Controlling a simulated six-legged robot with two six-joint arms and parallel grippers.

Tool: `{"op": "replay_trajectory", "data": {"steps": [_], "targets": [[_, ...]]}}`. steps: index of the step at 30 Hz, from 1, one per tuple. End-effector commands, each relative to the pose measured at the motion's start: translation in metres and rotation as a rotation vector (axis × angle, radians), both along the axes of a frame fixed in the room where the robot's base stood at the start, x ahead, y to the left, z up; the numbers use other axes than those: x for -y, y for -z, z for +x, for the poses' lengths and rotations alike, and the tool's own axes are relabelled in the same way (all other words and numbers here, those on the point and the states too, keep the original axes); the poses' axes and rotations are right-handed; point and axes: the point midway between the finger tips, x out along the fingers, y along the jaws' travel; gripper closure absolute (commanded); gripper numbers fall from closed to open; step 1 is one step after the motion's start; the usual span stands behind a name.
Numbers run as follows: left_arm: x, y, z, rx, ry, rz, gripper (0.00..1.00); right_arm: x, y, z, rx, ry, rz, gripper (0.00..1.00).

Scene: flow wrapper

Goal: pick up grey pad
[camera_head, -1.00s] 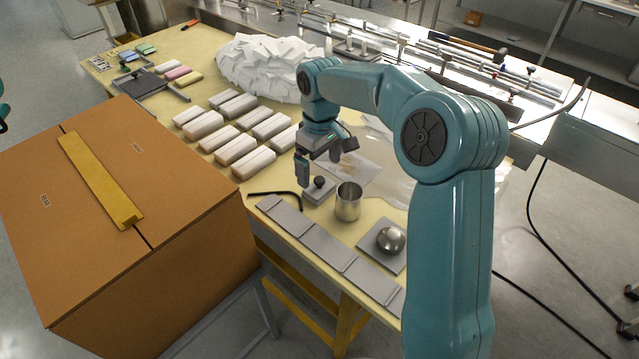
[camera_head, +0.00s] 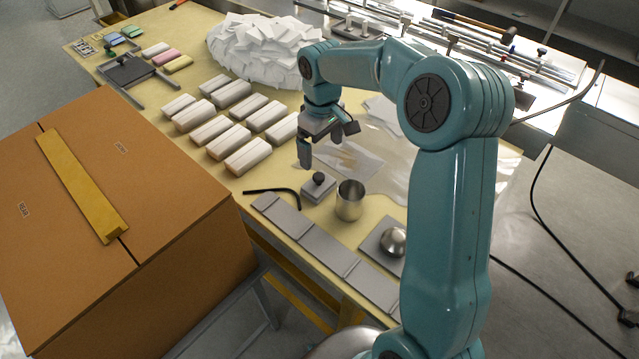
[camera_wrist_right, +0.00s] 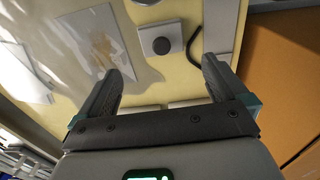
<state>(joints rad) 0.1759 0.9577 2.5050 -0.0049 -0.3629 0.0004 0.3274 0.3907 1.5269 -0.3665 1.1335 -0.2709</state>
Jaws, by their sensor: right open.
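The grey pad (camera_head: 319,190) is a small square grey block with a round black knob on top, on the yellow table near its front edge. It also shows in the right wrist view (camera_wrist_right: 146,36), beyond the fingertips. My right gripper (camera_head: 325,146) is open and empty, pointing down just behind and above the pad, apart from it. In the right wrist view its two fingers (camera_wrist_right: 166,72) are spread, with bare table between them. My left gripper is not in view.
A metal cup (camera_head: 349,201) stands right beside the pad. A black bent rod (camera_head: 274,191) lies to its left. A grey strip (camera_head: 322,251) runs along the table's front edge. Several white wrapped bars (camera_head: 247,157) lie left of the gripper. A large brown box (camera_head: 110,205) stands at front left.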

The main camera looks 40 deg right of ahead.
Motion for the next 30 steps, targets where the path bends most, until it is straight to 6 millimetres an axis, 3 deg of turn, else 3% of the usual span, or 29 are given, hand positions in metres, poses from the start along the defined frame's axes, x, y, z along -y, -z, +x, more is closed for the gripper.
{"op": "replay_trajectory", "data": {"steps": [3,9,14,24,30], "targets": [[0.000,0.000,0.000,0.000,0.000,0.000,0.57,0.000,0.031,0.000,-0.006,-0.002,0.001,0.00],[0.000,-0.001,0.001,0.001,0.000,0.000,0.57,0.001,0.065,0.002,-0.003,0.000,0.001,0.00],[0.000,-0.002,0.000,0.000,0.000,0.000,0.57,0.002,0.076,0.003,-0.002,0.000,0.000,0.00],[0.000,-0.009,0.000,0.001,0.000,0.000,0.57,0.000,0.123,0.007,-0.002,0.000,0.001,0.00],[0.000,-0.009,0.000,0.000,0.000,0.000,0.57,0.000,0.126,0.007,0.000,0.000,0.000,0.00]]}}
